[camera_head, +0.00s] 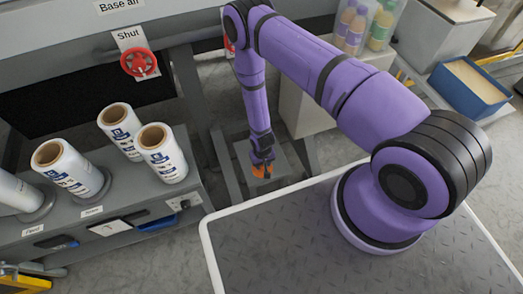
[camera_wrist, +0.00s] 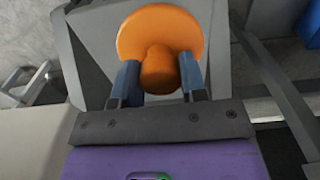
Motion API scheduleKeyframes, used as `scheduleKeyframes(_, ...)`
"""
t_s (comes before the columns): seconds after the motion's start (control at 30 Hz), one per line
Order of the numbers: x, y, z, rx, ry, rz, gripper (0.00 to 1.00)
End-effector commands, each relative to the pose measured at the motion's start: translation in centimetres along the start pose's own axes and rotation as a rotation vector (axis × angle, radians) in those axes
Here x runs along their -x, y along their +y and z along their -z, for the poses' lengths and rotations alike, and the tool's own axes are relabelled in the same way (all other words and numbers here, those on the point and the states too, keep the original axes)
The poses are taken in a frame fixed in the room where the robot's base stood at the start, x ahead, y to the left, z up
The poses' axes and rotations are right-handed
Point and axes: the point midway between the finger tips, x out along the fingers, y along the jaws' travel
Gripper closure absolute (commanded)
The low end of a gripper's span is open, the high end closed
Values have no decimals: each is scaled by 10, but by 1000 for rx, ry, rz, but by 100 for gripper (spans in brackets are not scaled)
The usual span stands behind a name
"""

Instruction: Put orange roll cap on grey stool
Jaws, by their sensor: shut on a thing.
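The orange roll cap (camera_wrist: 158,30) has a wide round flange and a narrower stub. In the wrist view, my gripper (camera_wrist: 160,80) is shut on the stub, one finger on each side. In the head view, the cap (camera_head: 262,170) is a small orange patch at the tip of my gripper (camera_head: 261,165). The grey stool (camera_head: 284,178) is a flat-topped square seat below and around the gripper. In the wrist view the grey top (camera_wrist: 215,42) lies behind the cap. I cannot tell whether the cap touches it.
White film rolls (camera_head: 116,130) stand on a grey bench (camera_head: 195,190) at the left. A red valve wheel (camera_head: 138,63) is on the machine. Machine frame legs stand close to the stool's left. A blue bin (camera_head: 468,88) and bottles (camera_head: 355,25) are at the upper right.

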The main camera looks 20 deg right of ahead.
Motion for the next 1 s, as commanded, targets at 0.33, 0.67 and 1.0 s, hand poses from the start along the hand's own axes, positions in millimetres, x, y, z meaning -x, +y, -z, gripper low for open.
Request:
scheduleKeyframes(0.33, -7, 24, 72, 0, 2, 1, 88)
scheduleKeyframes(0.67, -12, 33, 98, 0, -1, 0, 88)
scheduleKeyframes(1.0, -45, 32, 96, 1, -1, 0, 88)
